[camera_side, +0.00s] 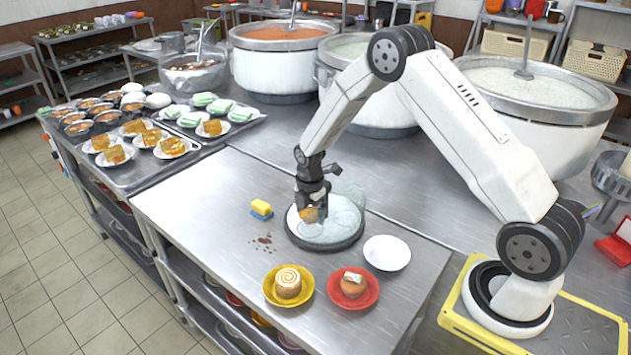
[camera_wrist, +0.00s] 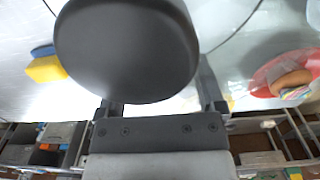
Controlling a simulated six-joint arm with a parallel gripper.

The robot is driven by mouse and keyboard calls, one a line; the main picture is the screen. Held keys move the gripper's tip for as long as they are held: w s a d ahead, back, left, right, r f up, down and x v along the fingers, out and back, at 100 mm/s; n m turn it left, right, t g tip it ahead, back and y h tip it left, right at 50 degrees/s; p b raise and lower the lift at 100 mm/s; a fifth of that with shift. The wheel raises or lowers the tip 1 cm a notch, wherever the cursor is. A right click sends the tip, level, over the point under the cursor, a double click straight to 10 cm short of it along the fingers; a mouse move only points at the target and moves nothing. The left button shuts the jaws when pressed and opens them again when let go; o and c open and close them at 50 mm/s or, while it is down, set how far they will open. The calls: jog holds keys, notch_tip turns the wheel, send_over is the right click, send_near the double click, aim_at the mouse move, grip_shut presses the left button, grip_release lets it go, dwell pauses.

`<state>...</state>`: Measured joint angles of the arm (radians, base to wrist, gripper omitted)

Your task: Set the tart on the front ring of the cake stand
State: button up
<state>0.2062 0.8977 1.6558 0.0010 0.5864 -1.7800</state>
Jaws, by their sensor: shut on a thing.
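The cake stand (camera_side: 326,243) is a dark round base with a pale disc and a clear glass part at its back right. My gripper (camera_side: 311,206) points down over the left half of the stand. The ring markings on the stand are hard to see.
A yellow plate (camera_side: 269,297) with a swirl-topped cake and a red plate (camera_side: 371,296) with a topped cake stand in front. An empty white plate (camera_side: 387,252) is to the right. A sponge (camera_side: 261,208) and brown spots (camera_side: 263,241) lie to the left. Large pots stand behind.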

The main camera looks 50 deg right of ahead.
jog(key=shift+f, duration=1.15)
jog(key=shift+f, duration=0.45)
jog(key=o, duration=0.9)
jog(key=shift+o, duration=0.2)
jog(key=shift+r, duration=0.2)
jog(key=shift+r, duration=0.35)
jog(key=shift+r, duration=0.35)
jog(key=shift+r, duration=0.35)
jog(key=shift+r, duration=0.35)
jog(key=shift+r, duration=0.35)
